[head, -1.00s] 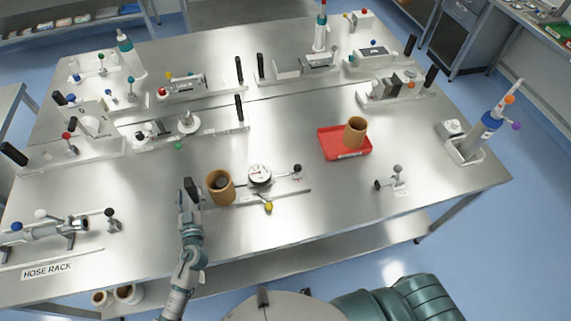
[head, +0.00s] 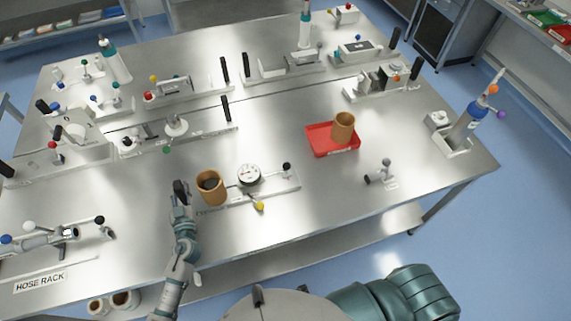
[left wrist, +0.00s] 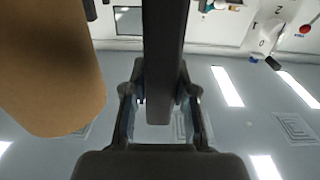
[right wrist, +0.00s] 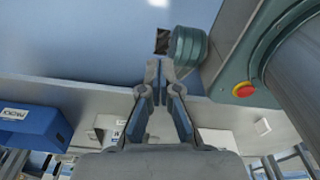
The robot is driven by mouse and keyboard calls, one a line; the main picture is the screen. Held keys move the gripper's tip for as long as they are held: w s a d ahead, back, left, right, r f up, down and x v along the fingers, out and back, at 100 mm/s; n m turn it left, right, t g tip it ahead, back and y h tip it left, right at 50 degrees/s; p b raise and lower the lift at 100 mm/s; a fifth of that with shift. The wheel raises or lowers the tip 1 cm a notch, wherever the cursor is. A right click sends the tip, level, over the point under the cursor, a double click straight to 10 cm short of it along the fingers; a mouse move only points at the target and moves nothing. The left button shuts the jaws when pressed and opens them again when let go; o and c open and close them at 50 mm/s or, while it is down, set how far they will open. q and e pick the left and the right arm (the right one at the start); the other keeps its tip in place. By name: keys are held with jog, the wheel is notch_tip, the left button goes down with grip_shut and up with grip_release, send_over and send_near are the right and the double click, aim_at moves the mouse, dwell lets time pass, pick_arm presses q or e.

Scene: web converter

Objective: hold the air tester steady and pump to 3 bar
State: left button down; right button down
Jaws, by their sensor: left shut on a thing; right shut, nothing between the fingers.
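The air tester has a round white dial gauge (head: 249,174) on a pale base plate near the table's front edge. A lever with a dark ball end (head: 286,167) and a yellow knob (head: 260,206) show on it. My left gripper (head: 180,188) is shut on an upright black handle at the tester's left end, beside a brown cardboard tube (head: 211,189). In the left wrist view the dark handle (left wrist: 163,40) runs between the fingers, with the tube at left. My right gripper (right wrist: 157,75) is shut and empty, away from the tester and outside the head view. The gauge reading is too small to tell.
A red tray (head: 319,139) with another brown tube (head: 343,127) lies to the right. A small grey-knobbed fixture (head: 381,174) stands near the right front. Other fixtures with black handles line the back and left. The table between tester and red tray is clear.

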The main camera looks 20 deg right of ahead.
pick_arm(q)
jog(key=shift+d+r, duration=0.15)
jog(key=shift+d, duration=0.2)
jog(key=shift+r, duration=0.2)
jog(key=shift+a+f, duration=0.2)
jog(key=shift+a, duration=0.25)
jog(key=shift+f+b, duration=0.15)
jog(key=shift+b, duration=0.2)
jog(key=shift+s+d+f, duration=0.1)
jog(key=shift+d+f, duration=0.05)
jog(key=shift+f, duration=0.15)
jog(key=shift+s+f, duration=0.1)
jog(key=shift+f, duration=0.15)
pick_arm(e)
jog(key=shift+d+f, duration=0.55)
jog(key=shift+d, duration=0.05)
jog(key=shift+s+a, duration=0.1)
jog(key=shift+a, duration=0.15)
pick_arm(q)
jog(key=shift+r, duration=0.3)
pick_arm(e)
jog(key=shift+d+r, duration=0.1)
jog(key=shift+d, duration=0.1)
